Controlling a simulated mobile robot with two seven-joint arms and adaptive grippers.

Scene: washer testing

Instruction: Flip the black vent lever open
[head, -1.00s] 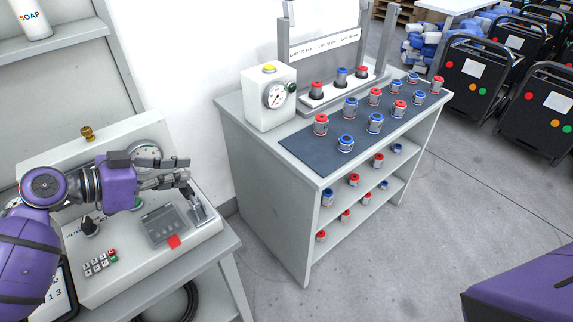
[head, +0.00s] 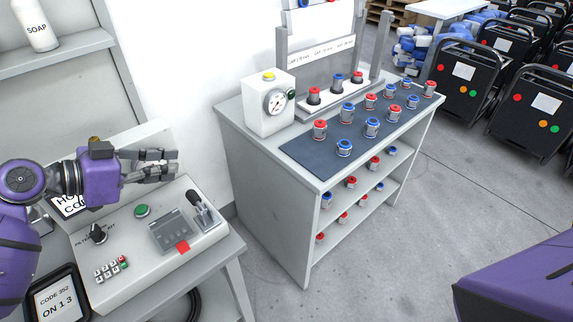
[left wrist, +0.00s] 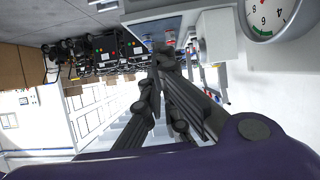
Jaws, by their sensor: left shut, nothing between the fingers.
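The control panel (head: 150,252) has a small lever with a black handle (head: 195,198) near its right end. The handle stands up from a grey metal base (head: 205,219) and tilts toward the upper left. My left gripper (head: 172,161) is above and behind the panel, to the upper left of the lever and apart from it. Its dark fingers are shut and empty; they also show in the left wrist view (left wrist: 163,58). The lever cannot be made out in the left wrist view. My right gripper is out of view.
The panel also carries a black knob (head: 98,233), a green button (head: 141,211), a grey display box (head: 171,232), a red tab (head: 182,246) and small keys. A gauge (left wrist: 280,15) is close by in the wrist view. A shelf bench (head: 265,205) stands to the right.

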